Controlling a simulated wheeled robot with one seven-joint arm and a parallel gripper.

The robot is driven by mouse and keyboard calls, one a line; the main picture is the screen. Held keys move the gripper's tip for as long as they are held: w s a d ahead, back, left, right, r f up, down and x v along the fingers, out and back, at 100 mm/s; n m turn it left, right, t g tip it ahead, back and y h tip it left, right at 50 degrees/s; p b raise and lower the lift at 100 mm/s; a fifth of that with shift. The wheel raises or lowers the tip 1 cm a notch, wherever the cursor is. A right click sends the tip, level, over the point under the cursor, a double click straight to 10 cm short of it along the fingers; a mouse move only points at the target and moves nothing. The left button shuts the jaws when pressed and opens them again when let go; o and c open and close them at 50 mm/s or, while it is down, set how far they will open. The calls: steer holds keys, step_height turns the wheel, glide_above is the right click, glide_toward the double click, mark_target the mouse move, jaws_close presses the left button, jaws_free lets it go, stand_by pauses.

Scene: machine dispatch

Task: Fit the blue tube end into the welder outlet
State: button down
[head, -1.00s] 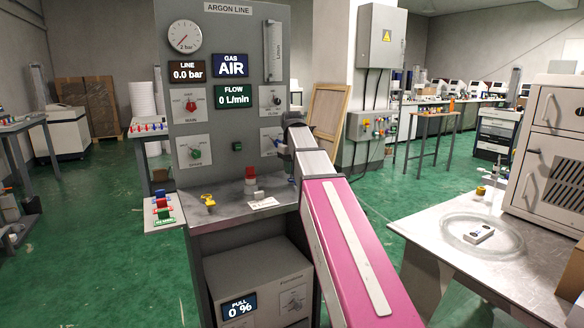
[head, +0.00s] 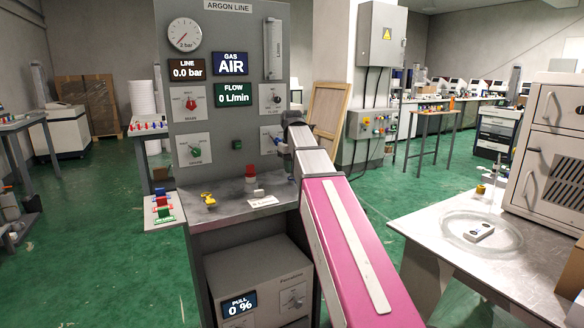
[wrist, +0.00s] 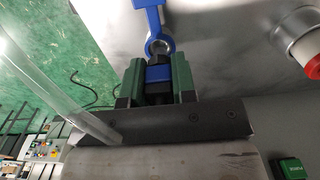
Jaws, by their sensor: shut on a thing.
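In the wrist view my gripper (wrist: 158,82) has its green fingers shut on a dark fitting with a blue band, which I take to be the blue tube end (wrist: 159,73). Just beyond the fingertips a blue ring-shaped piece (wrist: 155,22) surrounds a small metallic part, perhaps the welder outlet. The fitting's tip lies close to this ring; I cannot tell whether it touches or is inside. In the head view my pink and grey arm covers the right part of the argon line stand (head: 232,120), and the fingers and blue fitting are hidden.
A clear tube (wrist: 50,85) crosses the wrist view's left side. A red-topped white cylinder (wrist: 308,55) stands to the right. On the stand's shelf lie a yellow ring-shaped piece (head: 208,199) and a white label (head: 262,202). A metal table (head: 420,228) with a coiled clear tube (head: 460,241) is at right.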

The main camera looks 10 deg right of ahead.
steer(key=shift+s+f, duration=0.1)
steer(key=shift+f, duration=1.25)
stand_by(1.0)
steer(key=shift+c, duration=2.3)
jaws_free()
steer(key=shift+r, duration=0.2)
steer(key=shift+r, duration=2.9)
